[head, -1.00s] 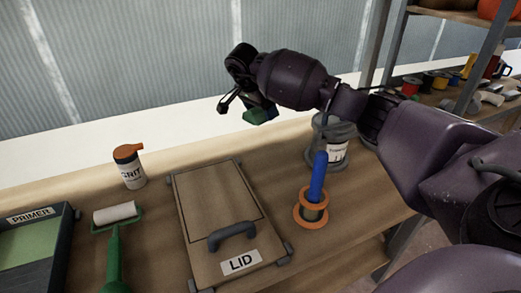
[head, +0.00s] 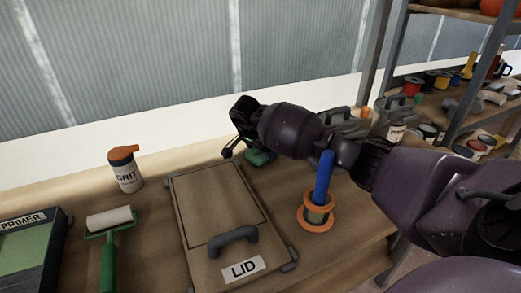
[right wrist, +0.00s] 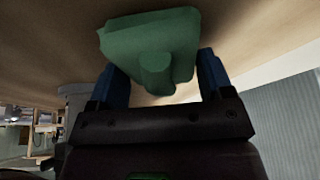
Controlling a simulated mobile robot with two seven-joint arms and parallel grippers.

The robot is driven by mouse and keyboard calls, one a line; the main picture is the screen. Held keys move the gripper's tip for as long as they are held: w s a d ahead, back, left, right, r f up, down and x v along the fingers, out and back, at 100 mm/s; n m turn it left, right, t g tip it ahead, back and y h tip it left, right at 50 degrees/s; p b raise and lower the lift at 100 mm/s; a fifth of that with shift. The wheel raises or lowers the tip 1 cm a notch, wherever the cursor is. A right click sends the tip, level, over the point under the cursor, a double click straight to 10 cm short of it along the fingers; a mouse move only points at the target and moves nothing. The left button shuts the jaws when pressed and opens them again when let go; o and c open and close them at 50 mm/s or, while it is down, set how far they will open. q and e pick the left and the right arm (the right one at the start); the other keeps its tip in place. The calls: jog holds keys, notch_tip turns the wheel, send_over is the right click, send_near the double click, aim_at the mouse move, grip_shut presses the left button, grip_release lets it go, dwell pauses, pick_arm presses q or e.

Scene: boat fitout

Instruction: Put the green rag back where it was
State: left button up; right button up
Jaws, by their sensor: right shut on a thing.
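The green rag (head: 262,157) is partly hidden behind my right gripper (head: 237,150) in the head view. It appears close to the wooden bench top, just past the far right corner of the lid. In the right wrist view the rag (right wrist: 150,48) sits between the two blue fingers of my right gripper (right wrist: 162,72), which are shut on it. The rag is folded into a flat pad with a lump on its near side. I cannot tell whether it touches the bench. My left gripper is not in view.
The wooden lid (head: 205,195) lies left of the rag. An orange spool with a blue rod (head: 322,180) stands right of it. A GRIT bottle (head: 125,170), a paint roller (head: 109,218), a PRIMER tray (head: 22,221) and grey containers (head: 393,115) stand around.

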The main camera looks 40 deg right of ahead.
jog(key=shift+f, duration=0.25)
jog(key=o, duration=0.9)
jog(key=shift+r, duration=0.15)
jog(key=shift+r, duration=0.35)
jog(key=p+v, duration=0.2)
jog(key=v, duration=0.8)
jog(key=shift+s+a+r, duration=0.1)
jog(key=shift+a+r, duration=0.2)
jog(key=shift+r, duration=0.2)
jog(key=shift+a+r, duration=0.1)
